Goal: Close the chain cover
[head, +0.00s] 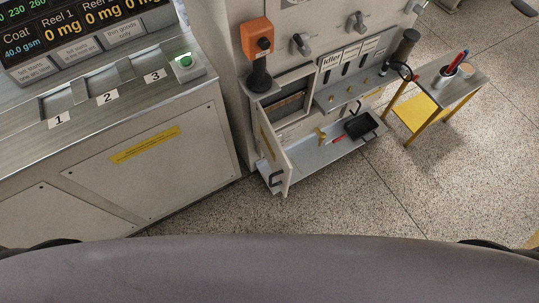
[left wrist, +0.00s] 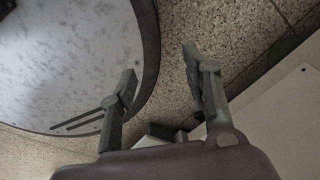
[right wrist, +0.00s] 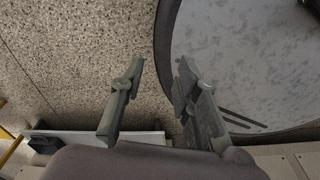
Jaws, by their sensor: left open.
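The chain cover (head: 271,145) is a pale hinged panel in the head view, standing open and swung outward from the machine. It has a dark handle low down and a yellow strip. The opening (head: 288,101) behind it shows dark parts inside. My left gripper (left wrist: 160,65) is open and empty over the speckled floor in the left wrist view. My right gripper (right wrist: 160,65) is open and empty in the right wrist view. Neither gripper shows in the head view, and both are apart from the cover.
A grey shelf (head: 318,158) beside the cover holds a black pan (head: 359,126) and a red-handled tool (head: 331,141). A yellow-legged stand (head: 424,106) with a pen cup is to the right. A console (head: 130,110) fills the left. The speckled floor (head: 400,200) in front is clear.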

